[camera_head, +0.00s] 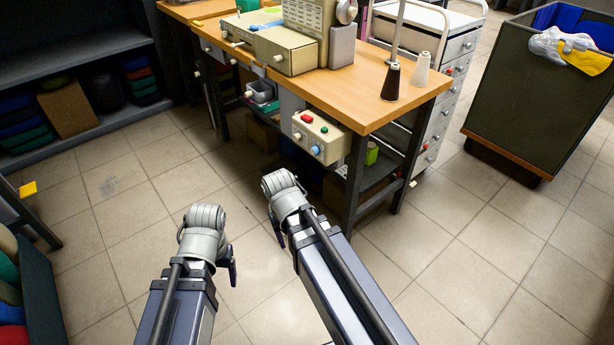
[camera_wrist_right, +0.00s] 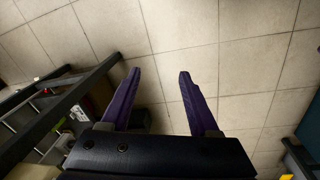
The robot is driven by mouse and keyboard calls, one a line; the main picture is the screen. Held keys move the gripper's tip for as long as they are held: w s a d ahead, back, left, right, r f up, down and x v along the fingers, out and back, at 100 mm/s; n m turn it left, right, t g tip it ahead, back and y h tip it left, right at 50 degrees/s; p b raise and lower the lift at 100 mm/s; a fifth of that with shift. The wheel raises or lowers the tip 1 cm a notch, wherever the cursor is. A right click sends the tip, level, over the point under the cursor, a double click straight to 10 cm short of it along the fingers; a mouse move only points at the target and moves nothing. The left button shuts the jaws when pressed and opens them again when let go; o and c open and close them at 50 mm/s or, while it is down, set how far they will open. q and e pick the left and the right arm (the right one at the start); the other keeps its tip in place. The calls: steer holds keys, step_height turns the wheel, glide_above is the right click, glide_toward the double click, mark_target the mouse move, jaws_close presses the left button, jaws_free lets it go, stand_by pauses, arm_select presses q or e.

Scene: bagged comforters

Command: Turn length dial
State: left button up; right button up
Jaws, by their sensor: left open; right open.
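A beige sewing machine (camera_head: 284,45) stands on the wooden worktable (camera_head: 398,75). A round grey wheel (camera_head: 346,11) shows at its upper right, cut by the top edge. I cannot tell which part is the length dial. My left gripper (camera_head: 232,270) is low over the floor, well apart from the table. My right gripper (camera_head: 279,236) is in front of the table, mostly hidden by its arm. In the wrist view its purple fingers (camera_wrist_right: 159,74) are apart and empty.
Black and white thread cones (camera_head: 391,82) stand at the table's right end. A drawer cart (camera_head: 445,85) is behind it and a dark bin (camera_head: 540,95) at right. Shelves (camera_head: 85,145) stand at left. Tiled floor (camera_head: 455,270) is clear at lower right.

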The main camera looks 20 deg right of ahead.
steer(key=w+d+f+m+t+h+b, duration=0.1)
steer(key=w+d+f+m+h+b, duration=0.45)
steer(key=w+d+f+b, duration=0.35)
arm_select(q)
step_height(320, 180, down, 13)
steer(key=b, duration=0.1)
steer(key=shift+r, duration=0.15)
arm_select(e)
steer(key=w+a+r+m+t+h, duration=0.2)
steer(key=w+r+m+h, duration=0.2)
steer(key=r, duration=0.5)
steer(key=w+a+r+m+t+h, duration=0.2)
steer(key=w+r+h, duration=0.3)
steer(key=r, duration=0.4)
steer(key=shift+r+m+t+h, duration=0.15)
steer(key=shift+m+t+h, duration=0.15)
steer(key=shift+m+h, duration=0.4)
arm_select(q)
steer(key=shift+d, duration=0.1)
